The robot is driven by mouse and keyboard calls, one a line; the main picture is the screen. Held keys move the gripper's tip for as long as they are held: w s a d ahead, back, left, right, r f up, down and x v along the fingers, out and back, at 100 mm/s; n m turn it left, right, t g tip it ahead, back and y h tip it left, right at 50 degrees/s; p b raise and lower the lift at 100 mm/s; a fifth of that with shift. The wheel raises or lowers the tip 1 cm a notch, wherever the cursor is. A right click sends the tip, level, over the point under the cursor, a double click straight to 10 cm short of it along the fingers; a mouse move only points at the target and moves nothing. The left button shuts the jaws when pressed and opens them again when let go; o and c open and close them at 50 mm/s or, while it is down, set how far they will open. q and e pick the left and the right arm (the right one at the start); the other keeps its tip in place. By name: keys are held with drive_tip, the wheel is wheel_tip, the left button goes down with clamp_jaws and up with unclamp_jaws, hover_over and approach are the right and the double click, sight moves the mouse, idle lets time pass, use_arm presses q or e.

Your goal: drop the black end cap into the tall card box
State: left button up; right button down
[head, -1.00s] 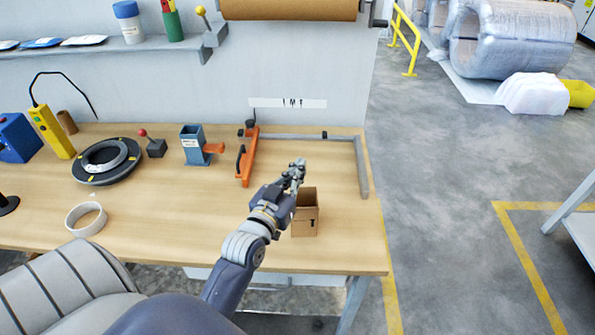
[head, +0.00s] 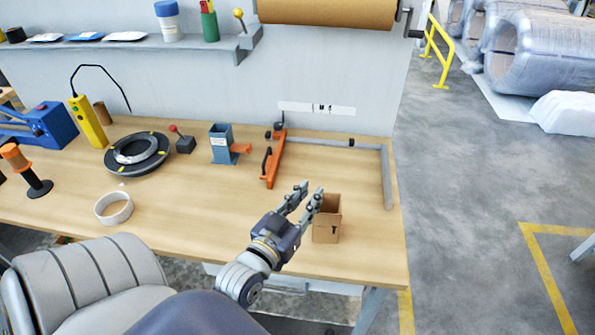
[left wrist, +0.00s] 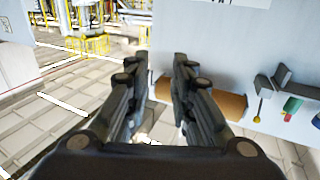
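The tall card box (head: 328,232) stands open-topped near the front right of the table, with a dark mark on its front. My left gripper (head: 312,190) is open, its two fingers apart beside the box's upper left in the head view; the nearer finger overlaps the rim. The left wrist view also shows the gripper (left wrist: 154,68) open, with nothing visible between the fingers. I cannot make out the black end cap for certain in either view, and the box's inside is mostly hidden. My right gripper is not in view.
Behind the box are an orange lever clamp (head: 274,160) and a grey metal rail (head: 387,178).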

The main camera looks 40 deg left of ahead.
use_arm(q)
drive_tip(key=s, duration=0.4)
drive_tip(key=shift+s+d, duration=0.2)
drive_tip(key=shift+d, duration=0.15)
